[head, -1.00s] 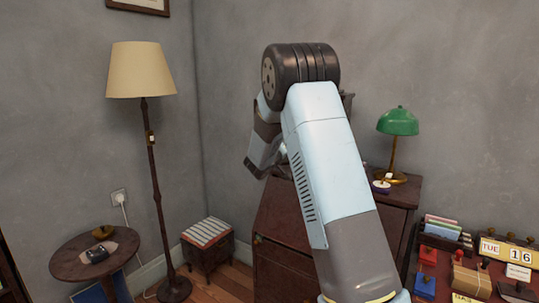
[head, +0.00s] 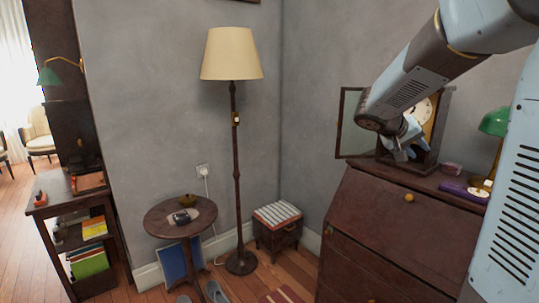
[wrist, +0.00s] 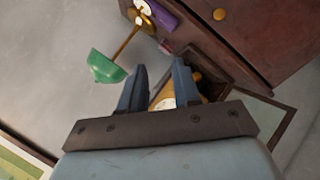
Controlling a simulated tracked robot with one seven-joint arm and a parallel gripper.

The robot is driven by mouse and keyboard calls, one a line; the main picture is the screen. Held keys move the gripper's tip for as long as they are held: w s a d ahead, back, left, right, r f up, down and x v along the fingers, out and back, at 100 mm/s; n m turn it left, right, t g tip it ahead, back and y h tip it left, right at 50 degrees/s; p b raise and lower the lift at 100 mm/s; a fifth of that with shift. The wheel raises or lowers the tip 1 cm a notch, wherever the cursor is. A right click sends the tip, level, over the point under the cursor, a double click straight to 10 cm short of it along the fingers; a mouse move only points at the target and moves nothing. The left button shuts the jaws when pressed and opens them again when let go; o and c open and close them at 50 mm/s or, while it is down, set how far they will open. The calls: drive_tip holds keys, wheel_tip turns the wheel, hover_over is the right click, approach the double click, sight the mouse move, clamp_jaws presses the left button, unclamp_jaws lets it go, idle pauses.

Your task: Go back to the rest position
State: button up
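My gripper (head: 402,148) hangs in front of the clock on the writing desk in the head view. In the wrist view its two fingers (wrist: 159,66) stand apart with nothing held between them. The wooden clock (head: 432,140) has a pale dial, partly hidden by my arm, and its glass door (head: 355,122) stands open to the left. The clock's dial (wrist: 165,103) shows between and behind the fingers in the wrist view. Whether the fingers touch the clock cannot be told.
The brown desk (head: 395,225) carries a green lamp (head: 495,122) and a purple object (head: 463,190) right of the clock. A floor lamp (head: 235,150), a round table (head: 165,230) and a striped stool (head: 278,228) stand to the left. Slippers (head: 217,292) lie on the floor.

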drive_tip(key=s+a+n+y, duration=0.1)
drive_tip(key=s+a+y, duration=0.2)
drive_tip(key=s+a, duration=0.2)
drive_tip(key=s+a+f+n+t+y, duration=0.1)
drive_tip(key=s+a+y, duration=0.3)
drive_tip(key=s, duration=0.8)
drive_tip(key=s+a+f+y, duration=0.1)
drive_tip(key=s+a+y, duration=0.2)
drive_tip(key=s+a, duration=0.4)
drive_tip(key=shift+s+a+f+n+t+y, duration=0.15)
drive_tip(key=shift+s+a+n+t+y, duration=0.2)
drive_tip(key=shift+s, duration=0.65)
drive_tip(key=shift+d, duration=0.1)
